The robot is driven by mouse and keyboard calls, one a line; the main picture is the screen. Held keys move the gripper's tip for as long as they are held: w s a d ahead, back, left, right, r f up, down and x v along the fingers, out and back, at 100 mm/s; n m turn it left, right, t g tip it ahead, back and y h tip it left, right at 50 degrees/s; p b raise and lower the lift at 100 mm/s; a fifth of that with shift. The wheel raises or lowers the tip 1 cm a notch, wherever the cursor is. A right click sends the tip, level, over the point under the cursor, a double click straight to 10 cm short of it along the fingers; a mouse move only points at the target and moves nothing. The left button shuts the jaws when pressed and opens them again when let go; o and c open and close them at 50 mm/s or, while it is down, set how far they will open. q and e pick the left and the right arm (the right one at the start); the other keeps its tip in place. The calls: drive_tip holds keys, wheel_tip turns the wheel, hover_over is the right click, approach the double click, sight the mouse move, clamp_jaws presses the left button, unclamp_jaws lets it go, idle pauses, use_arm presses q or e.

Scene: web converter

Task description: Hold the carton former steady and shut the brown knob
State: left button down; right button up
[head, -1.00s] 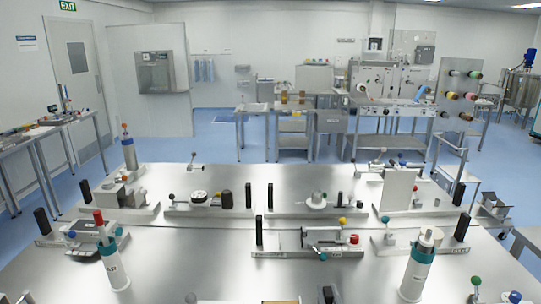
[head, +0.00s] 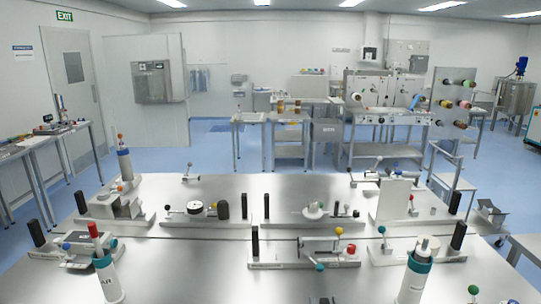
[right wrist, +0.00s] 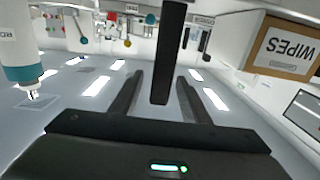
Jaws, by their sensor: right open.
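My right gripper (right wrist: 159,78) shows in the right wrist view, which is upside down. It is open, with one dark finger on each side of a black upright post (right wrist: 165,45). Neither finger visibly touches the post. A black post top (head: 325,301) at the bottom edge of the head view seems to be the same one. The rest of its device is cut off, so I cannot tell whether it is the carton former. I cannot make out a brown knob with certainty. Neither gripper shows clearly in the head view, and my left gripper is not seen.
A white bottle with a teal band (head: 414,275) stands right of the post; it also shows in the wrist view (right wrist: 20,55). A WIPES box (right wrist: 285,50) is on the other side. Another bottle (head: 106,275) stands at left. Several fixtures with coloured knobs fill the steel table (head: 215,268).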

drive_tip(key=s, duration=1.1)
drive_tip(key=shift+s+d, duration=0.2)
drive_tip(key=shift+s, duration=0.2)
drive_tip(key=shift+f, duration=0.15)
